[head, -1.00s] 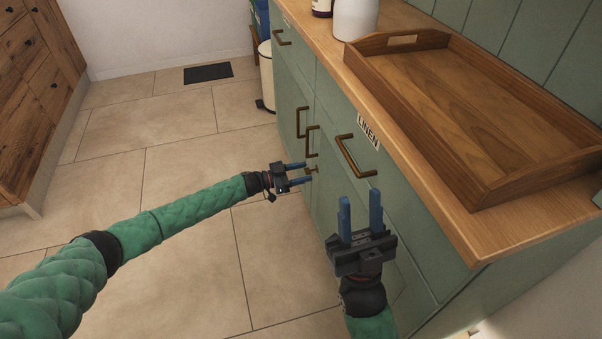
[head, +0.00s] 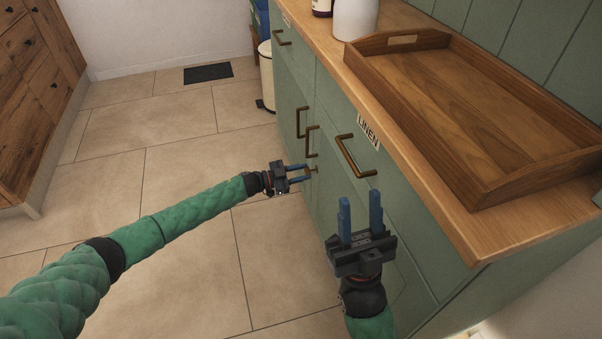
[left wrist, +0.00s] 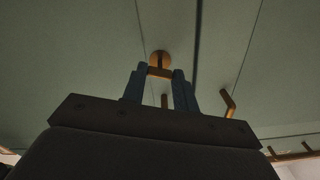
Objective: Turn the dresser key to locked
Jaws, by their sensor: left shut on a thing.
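The dresser (head: 325,105) is a green cabinet with a wooden top and dark brass handles. Its small brass key (head: 314,170) is at a door front below the handles. In the left wrist view a round brass plate (left wrist: 161,57) shows, with the key's brass bow (left wrist: 160,72) crosswise below it. My left gripper (head: 308,172) is shut on the key, its blue fingertips at the bow's sides; the fingers partly hide the key. My right gripper (head: 361,200) is open and empty, in front of the dresser, its blue fingers pointing up.
A wooden tray (head: 470,195) and a white container (head: 356,20) stand on the dresser top. A drawer handle (head: 352,156) juts out near my right gripper. A pale bin (head: 267,75) stands beyond the dresser.

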